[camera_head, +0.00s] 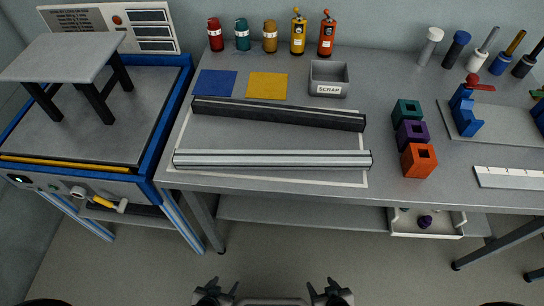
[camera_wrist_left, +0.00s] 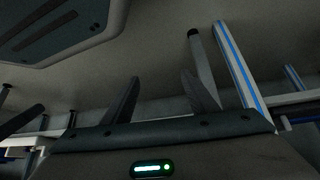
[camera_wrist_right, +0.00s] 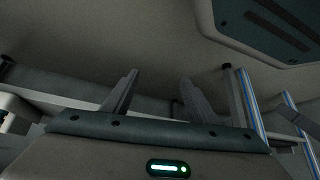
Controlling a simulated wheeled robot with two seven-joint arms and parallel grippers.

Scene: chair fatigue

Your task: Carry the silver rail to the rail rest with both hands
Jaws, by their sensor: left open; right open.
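Which thing is the rail rest I cannot tell for sure. My left gripper (camera_head: 222,288) is open and empty, in front of the bench at the bottom of the head view. My right gripper (camera_head: 325,287) is open and empty to its right. Both are well apart from the silver rail. The left wrist view shows the left fingers (camera_wrist_left: 160,95) spread; the right wrist view shows the right fingers (camera_wrist_right: 155,92) spread.
A blue-framed test machine (camera_head: 150,125) with a grey stool (camera_head: 65,58) stands left. A scrap bin (camera_head: 329,79), blue and yellow mats, canisters and bottles sit behind the rails. Coloured blocks (camera_head: 411,133) and a grey plate with blue clamps (camera_head: 505,125) stand right. An open drawer (camera_head: 428,222) hangs below.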

